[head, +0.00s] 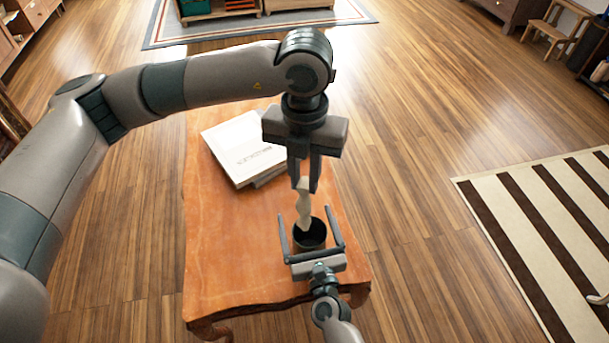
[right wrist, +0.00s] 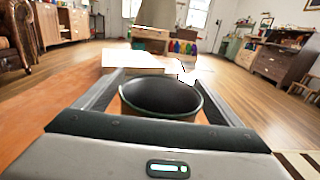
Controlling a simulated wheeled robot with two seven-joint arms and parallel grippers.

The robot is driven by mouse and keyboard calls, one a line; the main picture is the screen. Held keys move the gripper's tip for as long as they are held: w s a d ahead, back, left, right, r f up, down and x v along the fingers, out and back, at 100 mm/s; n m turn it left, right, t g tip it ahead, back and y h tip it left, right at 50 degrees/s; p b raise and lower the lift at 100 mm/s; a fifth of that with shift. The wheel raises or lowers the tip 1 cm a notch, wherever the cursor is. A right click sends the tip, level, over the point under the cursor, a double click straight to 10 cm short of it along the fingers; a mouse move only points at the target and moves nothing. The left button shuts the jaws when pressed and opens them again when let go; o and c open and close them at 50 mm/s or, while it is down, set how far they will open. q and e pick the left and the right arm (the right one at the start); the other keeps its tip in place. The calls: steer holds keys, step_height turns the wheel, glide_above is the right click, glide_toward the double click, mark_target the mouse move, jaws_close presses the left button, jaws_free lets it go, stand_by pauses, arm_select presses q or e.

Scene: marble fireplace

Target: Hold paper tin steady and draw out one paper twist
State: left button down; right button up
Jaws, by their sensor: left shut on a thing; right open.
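The dark round paper tin (head: 318,243) stands upright near the front end of the wooden table. My right gripper (head: 306,212) is open, with one finger on each side of the tin. In the right wrist view the tin (right wrist: 160,98) shows a dark, empty-looking inside between the spread fingers. My left gripper (head: 304,186) points down above the tin and is shut on the top of a pale paper twist (head: 304,212). The twist hangs down, its lower end overlapping the tin's mouth in the head view. Whether that end is inside the tin I cannot tell.
White books (head: 240,150) lie stacked on the wooden table (head: 225,245), behind and left of the tin. The table's left front is clear. A striped rug (head: 545,215) lies on the floor at right. Shelving and a patterned rug are far back.

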mark_target(313, 249)
steer(key=shift+s, duration=0.1)
steer(key=v, duration=1.1)
steer(key=shift+s+d, duration=0.15)
steer(key=shift+s, duration=0.25)
